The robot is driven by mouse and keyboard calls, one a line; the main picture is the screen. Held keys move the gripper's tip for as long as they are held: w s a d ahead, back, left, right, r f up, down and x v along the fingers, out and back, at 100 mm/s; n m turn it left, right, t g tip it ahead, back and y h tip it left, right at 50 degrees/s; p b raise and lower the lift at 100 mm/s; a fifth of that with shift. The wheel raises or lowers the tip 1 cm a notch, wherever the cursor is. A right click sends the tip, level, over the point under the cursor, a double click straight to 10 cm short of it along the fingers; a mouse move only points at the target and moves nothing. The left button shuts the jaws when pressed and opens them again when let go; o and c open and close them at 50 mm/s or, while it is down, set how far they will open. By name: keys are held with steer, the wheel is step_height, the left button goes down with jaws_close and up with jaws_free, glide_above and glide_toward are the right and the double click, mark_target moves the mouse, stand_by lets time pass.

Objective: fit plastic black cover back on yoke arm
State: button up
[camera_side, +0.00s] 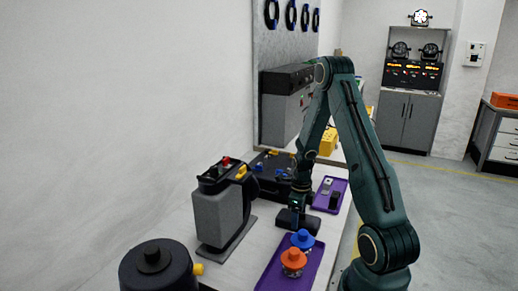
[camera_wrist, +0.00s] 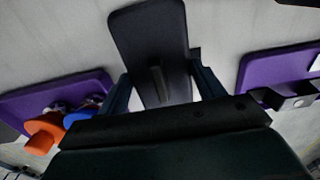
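A flat dark panel with rounded corners, which looks like the black cover (camera_wrist: 152,38), lies on the light table below my gripper. A narrow raised rib (camera_wrist: 157,82) stands in its middle. In the side view the cover (camera_side: 312,222) lies between two purple trays. My gripper (camera_wrist: 163,90) is open, its fingers apart on either side of the rib, and it points down. In the side view my gripper (camera_side: 297,208) is low over the cover; whether it touches is unclear. A grey upright housing, likely the yoke arm (camera_side: 218,218), stands left on a dark plate, with coloured parts at its top.
The near purple tray (camera_side: 270,277) holds an orange-topped and a blue-topped part. The far purple tray (camera_side: 342,186) holds small grey and black pieces. A black case (camera_side: 272,168) stands behind. A round black fixture (camera_side: 158,270) stands at front left.

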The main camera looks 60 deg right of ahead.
steer(key=c, duration=0.4)
steer(key=shift+r, duration=0.15)
steer(key=shift+r, duration=2.9)
